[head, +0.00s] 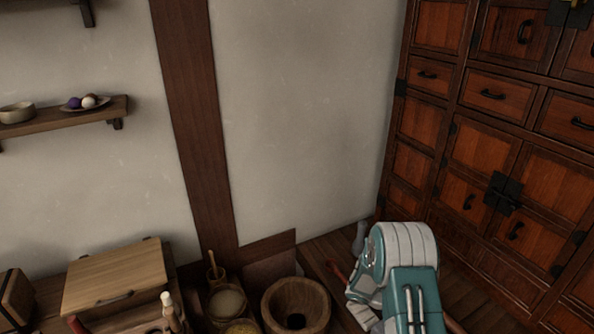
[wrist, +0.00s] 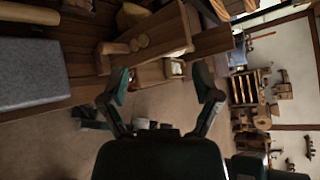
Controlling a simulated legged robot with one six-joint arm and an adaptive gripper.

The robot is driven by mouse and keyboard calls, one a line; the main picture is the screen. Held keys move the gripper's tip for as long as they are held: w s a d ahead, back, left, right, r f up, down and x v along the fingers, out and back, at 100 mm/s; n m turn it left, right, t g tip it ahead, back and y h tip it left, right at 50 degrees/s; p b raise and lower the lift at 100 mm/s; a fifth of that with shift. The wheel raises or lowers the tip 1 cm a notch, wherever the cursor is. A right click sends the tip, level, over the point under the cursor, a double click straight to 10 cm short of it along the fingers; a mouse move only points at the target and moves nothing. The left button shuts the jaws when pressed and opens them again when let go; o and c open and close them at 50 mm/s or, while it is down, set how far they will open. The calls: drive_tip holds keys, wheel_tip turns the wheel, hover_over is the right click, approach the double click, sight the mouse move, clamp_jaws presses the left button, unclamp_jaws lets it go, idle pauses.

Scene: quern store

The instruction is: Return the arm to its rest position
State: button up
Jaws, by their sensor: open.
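My gripper (wrist: 162,92) shows in the wrist view with its two fingers spread wide apart and nothing between them. Beyond the fingers are wooden furniture and the floor, all at a distance. In the head view my white and teal arm (head: 405,270) is at the lower right, in front of the wooden cabinet. The gripper's fingers cannot be made out in the head view.
A tall wooden cabinet (head: 475,150) fills the right. A wooden mortar (head: 296,304) stands left of my arm. A lidded wooden box (head: 115,278) is at lower left, and a wall shelf (head: 62,122) holds a bowl and a plate. A grey block (wrist: 38,75) shows in the wrist view.

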drive_tip(key=s+a+r+m+t+y, duration=0.1)
drive_tip(key=s+a+r+m+y, duration=0.25)
drive_tip(key=r+m, duration=0.55)
drive_tip(key=s+a+r+m+t+y, duration=0.1)
drive_tip(key=s+a+r+m+y, duration=0.3)
drive_tip(key=r, duration=0.8)
drive_tip(key=s+a+r+m+t+y, duration=0.3)
drive_tip(key=s+a+r+m, duration=0.2)
drive_tip(key=s+m, duration=0.1)
drive_tip(key=s+a+r+m+t+y, duration=0.3)
drive_tip(key=s+a+r+m+t, duration=0.1)
drive_tip(key=s, duration=0.5)
drive_tip(key=a+r+m, duration=0.1)
drive_tip(key=a+m, duration=0.1)
drive_tip(key=m, duration=0.1)
drive_tip(key=shift+a+r+m+t, duration=0.15)
drive_tip(key=shift+r+m+t, duration=0.15)
drive_tip(key=shift+r, duration=0.05)
